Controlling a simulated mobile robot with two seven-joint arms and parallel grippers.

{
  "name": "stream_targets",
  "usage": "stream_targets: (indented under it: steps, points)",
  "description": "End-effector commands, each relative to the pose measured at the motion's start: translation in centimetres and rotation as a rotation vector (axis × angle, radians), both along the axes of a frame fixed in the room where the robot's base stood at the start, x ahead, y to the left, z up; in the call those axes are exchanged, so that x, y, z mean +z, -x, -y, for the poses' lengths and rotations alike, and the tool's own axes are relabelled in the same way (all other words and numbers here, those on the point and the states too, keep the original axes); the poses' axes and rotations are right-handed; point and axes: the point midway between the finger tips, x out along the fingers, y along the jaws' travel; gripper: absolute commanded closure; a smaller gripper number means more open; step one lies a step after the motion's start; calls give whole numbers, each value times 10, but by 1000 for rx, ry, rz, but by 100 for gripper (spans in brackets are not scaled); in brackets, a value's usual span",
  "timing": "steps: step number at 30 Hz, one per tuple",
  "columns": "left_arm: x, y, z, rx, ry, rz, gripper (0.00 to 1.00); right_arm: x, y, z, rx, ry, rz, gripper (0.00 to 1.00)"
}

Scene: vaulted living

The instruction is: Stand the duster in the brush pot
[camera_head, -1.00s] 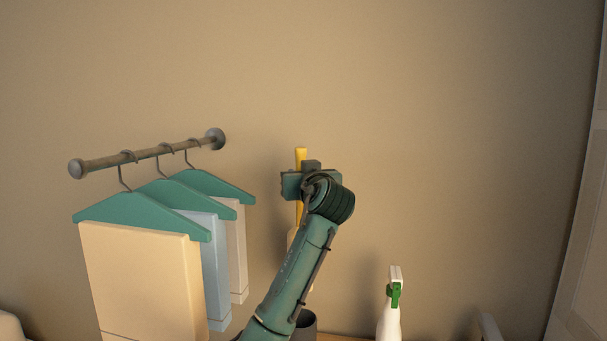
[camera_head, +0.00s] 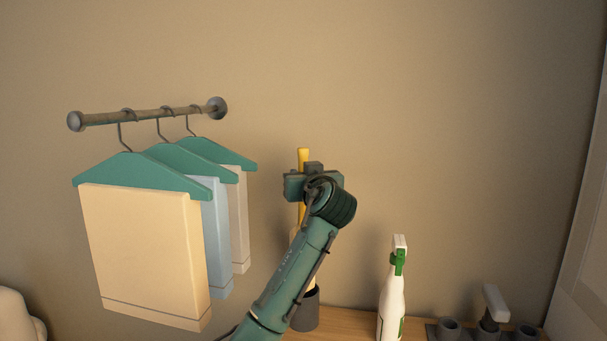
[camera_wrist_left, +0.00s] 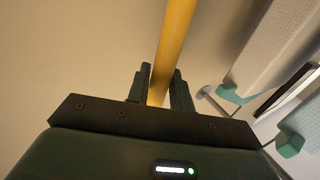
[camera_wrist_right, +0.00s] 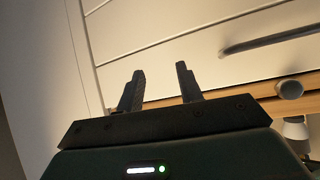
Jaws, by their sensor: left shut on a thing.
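The duster's yellow handle (camera_head: 303,158) stands roughly upright in front of the wall. My left gripper (camera_head: 299,186) is shut on this handle, which also shows between its fingers in the left wrist view (camera_wrist_left: 172,50). A pale lower part of the duster (camera_head: 312,282) shows beside my forearm. The dark grey brush pot (camera_head: 308,312) stands on the wooden top directly below, partly hidden by my arm. The duster's lower end meets the pot's rim in the picture; I cannot tell whether it is inside. My right gripper (camera_wrist_right: 160,85) is open and empty.
A white and green spray bottle (camera_head: 391,300) stands right of the pot. A dark holder (camera_head: 510,330) with round cups is further right. Hangers with cloths (camera_head: 150,250) hang from a wall rail at left. The right wrist view shows pale drawer fronts (camera_wrist_right: 170,30).

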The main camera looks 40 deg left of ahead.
Motion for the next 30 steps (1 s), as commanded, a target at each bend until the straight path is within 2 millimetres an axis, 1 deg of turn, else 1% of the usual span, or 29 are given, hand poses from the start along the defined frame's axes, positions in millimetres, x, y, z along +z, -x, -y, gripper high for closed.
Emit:
stream_targets:
  steps: [1,15,22,30]
  points:
    - [-8,0,0,0,0,0,100,-5,0,-1,8,0,6,64]
    - [-44,0,0,0,-1,1,100,-8,-6,-12,36,-25,60,64]
    - [-55,0,0,-1,-2,1,100,-10,-7,-15,45,-38,71,64]
    - [-57,0,0,-1,-2,1,100,-7,-8,-16,46,-43,77,64]
